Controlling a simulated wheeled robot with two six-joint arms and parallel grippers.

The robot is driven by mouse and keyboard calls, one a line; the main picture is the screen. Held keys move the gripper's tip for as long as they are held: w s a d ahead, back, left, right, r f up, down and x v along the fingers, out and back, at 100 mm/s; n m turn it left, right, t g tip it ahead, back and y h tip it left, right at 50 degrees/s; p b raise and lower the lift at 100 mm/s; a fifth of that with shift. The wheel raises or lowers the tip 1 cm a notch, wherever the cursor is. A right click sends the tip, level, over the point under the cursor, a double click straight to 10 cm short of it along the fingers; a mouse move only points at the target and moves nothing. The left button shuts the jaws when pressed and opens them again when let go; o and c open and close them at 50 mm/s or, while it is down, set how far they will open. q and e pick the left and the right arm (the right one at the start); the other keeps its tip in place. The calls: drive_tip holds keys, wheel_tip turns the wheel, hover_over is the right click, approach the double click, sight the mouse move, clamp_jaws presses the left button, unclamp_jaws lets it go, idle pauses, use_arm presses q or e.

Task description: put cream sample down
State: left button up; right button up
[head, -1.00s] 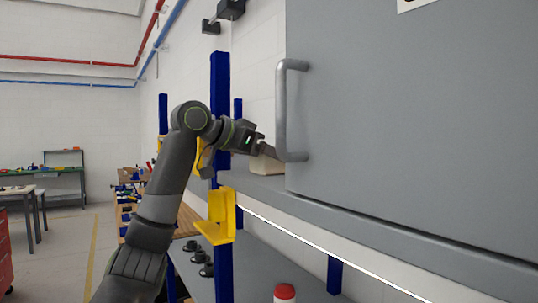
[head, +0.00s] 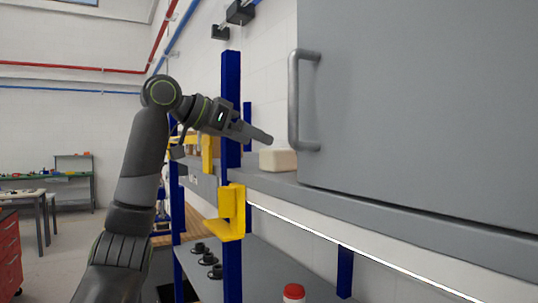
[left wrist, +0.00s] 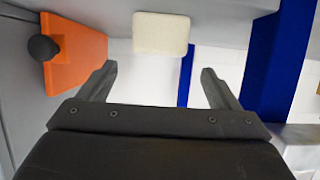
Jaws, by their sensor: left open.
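The cream sample (head: 278,160) is a pale block resting on the grey shelf (head: 262,181), left of the cabinet handle. It also shows in the left wrist view (left wrist: 161,32), ahead of the fingers and apart from them. My left gripper (head: 266,138) is open and empty, above and to the left of the block in the head view. In the left wrist view its two fingers (left wrist: 160,82) are spread wide with nothing between them. My right gripper is in neither view.
A grey cabinet (head: 420,110) with a metal handle (head: 293,100) stands right of the block. A blue post (head: 232,110) with a yellow bracket (head: 231,212) stands at the shelf's left. An orange piece with a dark knob (left wrist: 75,52) lies near the left finger.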

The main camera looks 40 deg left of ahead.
use_arm(q)
drive_tip(key=v, duration=0.4)
idle(0.6)
